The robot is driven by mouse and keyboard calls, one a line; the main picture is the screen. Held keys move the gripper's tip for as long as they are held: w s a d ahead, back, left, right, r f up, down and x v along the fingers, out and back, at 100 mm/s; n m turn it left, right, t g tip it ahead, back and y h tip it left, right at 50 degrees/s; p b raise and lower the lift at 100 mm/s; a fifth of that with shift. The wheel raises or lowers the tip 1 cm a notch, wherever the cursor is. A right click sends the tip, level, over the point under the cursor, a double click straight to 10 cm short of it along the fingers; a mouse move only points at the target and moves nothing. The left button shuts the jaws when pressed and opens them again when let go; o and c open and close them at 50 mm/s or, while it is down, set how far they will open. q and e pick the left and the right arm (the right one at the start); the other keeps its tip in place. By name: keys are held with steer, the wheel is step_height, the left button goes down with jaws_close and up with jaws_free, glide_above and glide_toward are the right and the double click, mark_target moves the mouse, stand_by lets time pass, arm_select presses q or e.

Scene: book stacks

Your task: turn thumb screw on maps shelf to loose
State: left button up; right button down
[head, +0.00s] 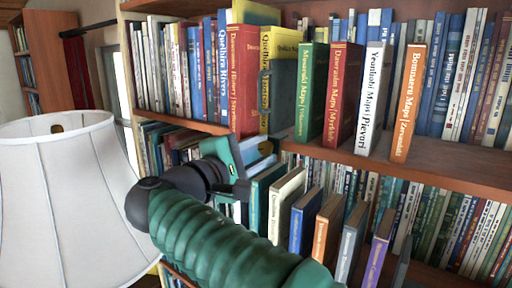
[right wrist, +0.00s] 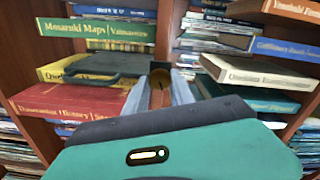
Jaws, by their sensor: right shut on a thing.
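The maps shelf (head: 455,153) is the brown upper shelf board carrying the books titled "Maps" in the head view. My right gripper (head: 264,156) is at its front edge, below the yellow and green books. In the right wrist view the two grey fingers of my right gripper (right wrist: 160,92) are closed around the small brass thumb screw (right wrist: 159,74) at the shelf edge. Only the screw's end shows between the fingertips, and its turn position cannot be read. In the head view the screw is hidden by the gripper. My left gripper is not in view.
A dark bookend (head: 264,90) stands against the yellow book (head: 282,60). The red (head: 345,85), white (head: 372,98) and orange (head: 408,100) map books stick out on the shelf. Lower books (head: 327,225) jut out beside my right arm. A white lampshade (head: 60,200) stands close on the left.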

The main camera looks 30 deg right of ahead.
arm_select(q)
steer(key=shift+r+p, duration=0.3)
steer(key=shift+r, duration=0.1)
arm_select(e)
steer(key=shift+d+n, duration=0.1)
steer(key=shift+n, duration=0.8)
steer(key=c, duration=1.3)
jaws_free()
steer(key=shift+o, duration=1.2)
steer(key=shift+d, duration=0.15)
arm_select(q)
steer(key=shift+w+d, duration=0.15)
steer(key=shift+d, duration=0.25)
arm_select(e)
steer(key=shift+w+d+f, duration=0.1)
steer(key=shift+d+f, duration=0.05)
steer(key=shift+d, duration=0.1)
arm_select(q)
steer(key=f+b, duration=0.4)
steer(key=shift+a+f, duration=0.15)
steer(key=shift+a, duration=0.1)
arm_select(e)
steer(key=v, duration=1.7)
steer(key=shift+w, duration=0.15)
